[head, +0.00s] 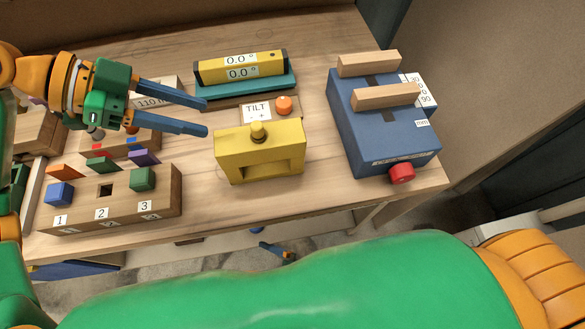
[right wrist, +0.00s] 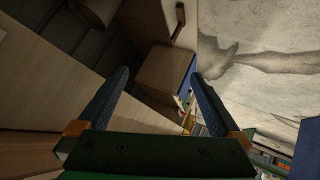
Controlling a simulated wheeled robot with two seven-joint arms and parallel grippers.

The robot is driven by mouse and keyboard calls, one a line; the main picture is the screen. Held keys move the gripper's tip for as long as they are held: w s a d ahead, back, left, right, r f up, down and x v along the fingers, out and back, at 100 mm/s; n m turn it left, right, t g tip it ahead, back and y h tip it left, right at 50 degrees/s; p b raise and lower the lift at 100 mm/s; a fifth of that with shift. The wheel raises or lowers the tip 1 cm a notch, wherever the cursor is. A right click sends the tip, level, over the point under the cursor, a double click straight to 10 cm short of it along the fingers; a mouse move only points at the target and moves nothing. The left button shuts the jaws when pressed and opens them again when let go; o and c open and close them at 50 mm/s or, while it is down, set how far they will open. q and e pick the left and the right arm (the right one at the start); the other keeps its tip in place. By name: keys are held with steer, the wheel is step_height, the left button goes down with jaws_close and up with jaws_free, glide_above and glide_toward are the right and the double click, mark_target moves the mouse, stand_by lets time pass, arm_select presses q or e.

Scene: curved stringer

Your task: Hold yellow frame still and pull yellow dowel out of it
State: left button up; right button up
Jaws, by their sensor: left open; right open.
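The yellow frame (head: 232,163) is a block with a rectangular opening in its front, standing near the table's front edge in the head view. The yellow dowel (head: 258,131) is upright in the frame's top, with its rounded knob showing; its lower part is hidden inside. My left gripper (head: 206,117) is open and empty, to the left of and behind the frame, its fingers pointing right and not touching it. My right gripper (right wrist: 159,75) is open and empty in the right wrist view, where neither frame nor dowel can be made out.
A numbered wooden block (head: 165,200) with coloured pegs stands front left. A yellow level on a teal base (head: 250,90) stands behind the frame. An orange knob (head: 284,104) and TILT label lie between. A blue box (head: 380,140) with wooden bars and a red knob (head: 402,173) stands right.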

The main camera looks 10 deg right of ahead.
mark_target(268, 126)
steer(key=s+a+r+n+t+y, duration=0.1)
steer(key=a+r+n+y, duration=0.15)
steer(key=r, duration=0.45)
steer(key=a+r+n+t+y, duration=0.1)
steer(key=a+r, duration=0.3)
steer(key=r, duration=0.2)
steer(key=w+d+r+n+t+h, duration=0.2)
steer(key=w+d+r+t, duration=0.4)
steer(key=r, duration=0.4)
steer(key=w+d+t+h, duration=0.1)
steer(key=w+d, duration=0.1)
steer(key=d, duration=0.1)
steer(key=w+d+r+t+h, duration=0.1)
steer(key=w+d+h, duration=0.1)
steer(key=d, duration=0.1)
steer(key=w+d+r+t+h, duration=0.1)
steer(key=w+d+h, duration=0.1)
steer(key=d, duration=0.1)
steer(key=shift+w+d+m, duration=0.1)
steer(key=shift+d+m, duration=0.15)
steer(key=shift+d, duration=0.15)
steer(key=x, duration=1.1)
steer(key=shift+w+a+r, duration=0.1)
steer(key=shift+w, duration=0.2)
jaws_close()
arm_select(q)
steer(key=shift+s+r, duration=0.1)
steer(key=shift+s, duration=0.15)
